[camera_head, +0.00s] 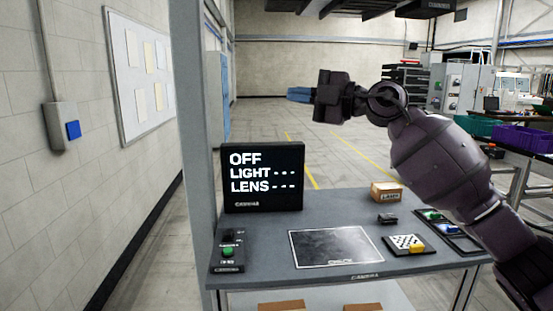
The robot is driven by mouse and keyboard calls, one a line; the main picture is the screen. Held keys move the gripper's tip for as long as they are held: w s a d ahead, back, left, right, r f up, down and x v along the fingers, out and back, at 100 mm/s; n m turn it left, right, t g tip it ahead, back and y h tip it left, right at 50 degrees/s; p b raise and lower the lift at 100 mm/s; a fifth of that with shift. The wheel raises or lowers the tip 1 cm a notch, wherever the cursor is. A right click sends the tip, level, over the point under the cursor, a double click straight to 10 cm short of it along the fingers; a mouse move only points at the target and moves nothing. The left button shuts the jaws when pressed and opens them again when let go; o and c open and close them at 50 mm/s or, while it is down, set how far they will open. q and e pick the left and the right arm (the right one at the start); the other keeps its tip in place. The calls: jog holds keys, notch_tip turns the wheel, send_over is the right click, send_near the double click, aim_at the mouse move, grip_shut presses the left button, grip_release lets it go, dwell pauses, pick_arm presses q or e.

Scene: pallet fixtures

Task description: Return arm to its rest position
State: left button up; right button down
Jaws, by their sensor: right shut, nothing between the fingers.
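My right arm (435,150) comes in from the lower right, rises over the right side of the workbench and bends left at its elbow. The dark wrist (332,97) points left. At its end the blue fingers of my right gripper (298,94) are shut and empty, high above the bench's back edge, touching nothing. My left gripper is not in view.
A grey post (190,120) stands left.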

jog(key=s+d+f+m+t, duration=0.1)
jog(key=d+f+m+t, duration=0.4)
jog(key=f, duration=0.6)
jog(key=s+d+f+m+t, duration=0.1)
jog(key=d+f+m+t, duration=0.15)
jog(key=d+f, duration=0.75)
jog(key=s+d+f+m+t+h, duration=0.1)
jog(key=s+d+f+m+h, duration=0.2)
jog(key=f, duration=0.4)
jog(key=s+d+f+m+t+h, duration=0.1)
jog(key=s+d+f+m+h, duration=0.25)
jog(key=f, duration=0.35)
jog(key=s+d+f+m+t+h, duration=0.2)
jog(key=d+f+m+h, duration=0.15)
jog(key=f, duration=0.35)
jog(key=s+d+f+m+g+h, duration=0.2)
jog(key=s+d+f+h, duration=0.1)
jog(key=s+f, duration=0.5)
jog(key=s+d+f+m+g+h, duration=0.2)
jog(key=s+d+f+g, duration=0.15)
jog(key=s+f, duration=0.45)
jog(key=s+d+f+m+g+h, duration=0.2)
jog(key=s+d+f+h, duration=0.15)
jog(key=s, duration=0.75)
jog(key=w+a+f+m+t, duration=0.1)
jog(key=a+m, duration=0.3)
jog(key=a, duration=0.7)
jog(key=shift+w+a+f+m+y, duration=0.35)
jog(key=shift+w+f+y, duration=0.1)
jog(key=shift+f, duration=0.2)
